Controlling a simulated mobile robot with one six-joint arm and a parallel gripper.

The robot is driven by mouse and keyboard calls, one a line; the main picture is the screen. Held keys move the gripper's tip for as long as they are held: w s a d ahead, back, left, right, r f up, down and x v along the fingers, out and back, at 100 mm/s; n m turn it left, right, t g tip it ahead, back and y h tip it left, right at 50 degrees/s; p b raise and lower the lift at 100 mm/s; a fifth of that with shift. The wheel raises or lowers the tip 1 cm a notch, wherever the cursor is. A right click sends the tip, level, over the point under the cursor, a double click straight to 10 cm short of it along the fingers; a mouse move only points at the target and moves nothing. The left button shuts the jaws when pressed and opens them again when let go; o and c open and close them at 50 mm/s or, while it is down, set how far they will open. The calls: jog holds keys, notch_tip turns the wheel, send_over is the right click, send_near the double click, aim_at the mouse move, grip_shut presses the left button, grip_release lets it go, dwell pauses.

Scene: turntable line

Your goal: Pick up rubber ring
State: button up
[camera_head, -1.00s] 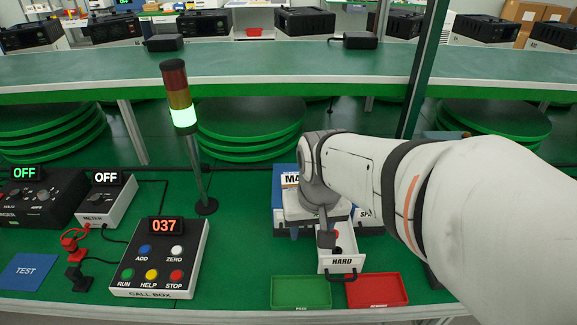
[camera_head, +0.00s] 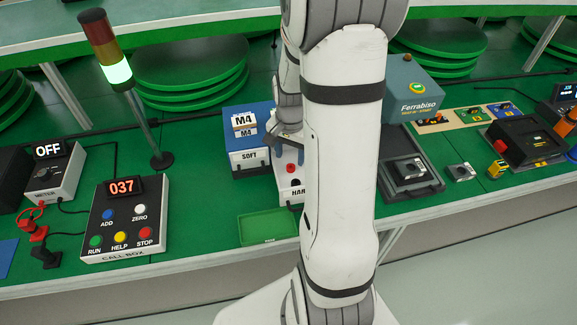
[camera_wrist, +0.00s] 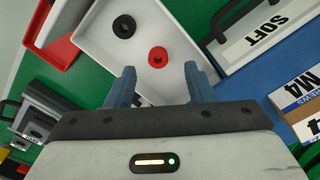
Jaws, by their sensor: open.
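Two small rings lie in an open white drawer labelled HARD: a black ring (camera_wrist: 124,26) and a red ring (camera_wrist: 158,57). I cannot tell which is the rubber ring. The drawer (camera_wrist: 181,90) also shows in the head view, where the red ring (camera_head: 291,168) and black ring (camera_head: 296,182) are small and my arm hides part of the drawer. My gripper (camera_wrist: 160,72) is open and empty, its blue fingers over the drawer. The red ring appears between the fingertips, slightly beyond them; the black ring is further off to the left.
A closed SOFT drawer (camera_wrist: 259,33) is beside the open one, with M4 boxes (camera_head: 244,123) on its blue cabinet. A green tray (camera_head: 266,228) lies in front; a red tray (camera_wrist: 62,38) shows in the wrist view. The call box (camera_head: 125,220) and signal tower (camera_head: 115,65) stand left.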

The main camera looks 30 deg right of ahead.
aim_at(291, 166)
notch_tip(291, 166, down, 4)
jog(key=shift+d+r, duration=0.1)
jog(key=shift+c, duration=0.6)
jog(key=c, duration=0.9)
